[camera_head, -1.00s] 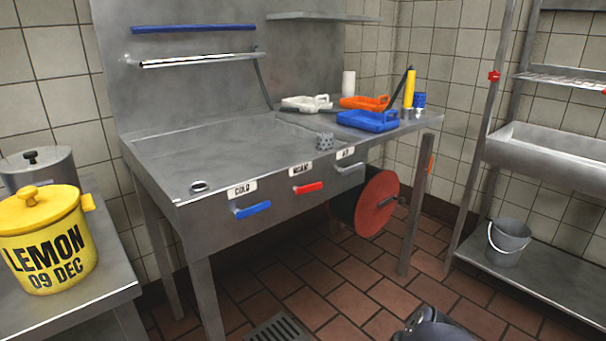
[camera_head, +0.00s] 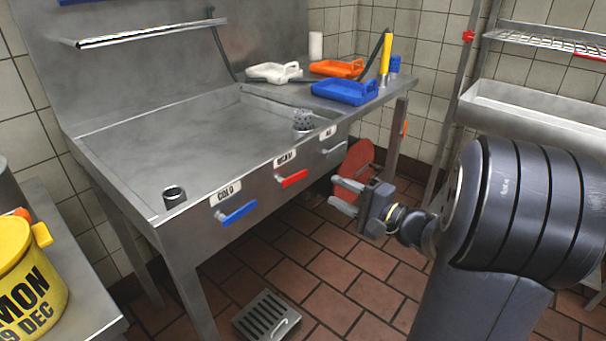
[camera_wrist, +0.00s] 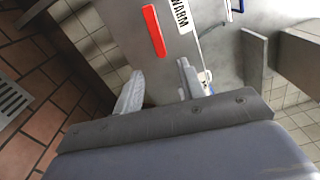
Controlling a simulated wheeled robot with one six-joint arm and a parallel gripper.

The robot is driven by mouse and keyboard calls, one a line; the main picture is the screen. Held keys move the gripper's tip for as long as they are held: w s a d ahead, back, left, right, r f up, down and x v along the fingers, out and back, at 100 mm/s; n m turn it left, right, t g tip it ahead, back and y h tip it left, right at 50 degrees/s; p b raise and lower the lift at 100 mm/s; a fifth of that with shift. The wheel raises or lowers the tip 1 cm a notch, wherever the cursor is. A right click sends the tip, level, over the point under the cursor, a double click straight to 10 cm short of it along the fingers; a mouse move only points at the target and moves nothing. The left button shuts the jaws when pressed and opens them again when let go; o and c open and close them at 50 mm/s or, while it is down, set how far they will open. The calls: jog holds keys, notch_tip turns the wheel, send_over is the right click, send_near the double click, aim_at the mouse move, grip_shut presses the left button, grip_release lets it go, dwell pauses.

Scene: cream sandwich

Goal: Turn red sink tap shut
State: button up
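The red tap lever (camera_head: 292,178) sits on the sink's front panel, under a label that reads WARM in the wrist view. In the head view it lies lengthwise along the panel, slightly tilted. It also shows as a red bar (camera_wrist: 153,31) in the wrist view, ahead of and between the fingers. My gripper (camera_head: 337,193) is open and empty, in front of the panel, to the right of the red lever and a little lower. In the wrist view my gripper (camera_wrist: 158,82) has its two fingers apart, not touching the lever.
A blue lever (camera_head: 239,213) is left of the red one, a grey lever (camera_head: 335,148) right. A red disc-like reel (camera_head: 356,160) is beneath the counter behind my gripper. A floor drain (camera_head: 267,316) is below. A blue tray (camera_head: 345,91) lies on the counter.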

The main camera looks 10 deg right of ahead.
aim_at(302, 176)
jog(key=b+x, duration=0.1)
jog(key=x, duration=0.8)
jog(key=shift+w+a, duration=0.2)
jog(key=shift+a, duration=0.05)
jog(key=shift+c, duration=0.2)
grip_shut()
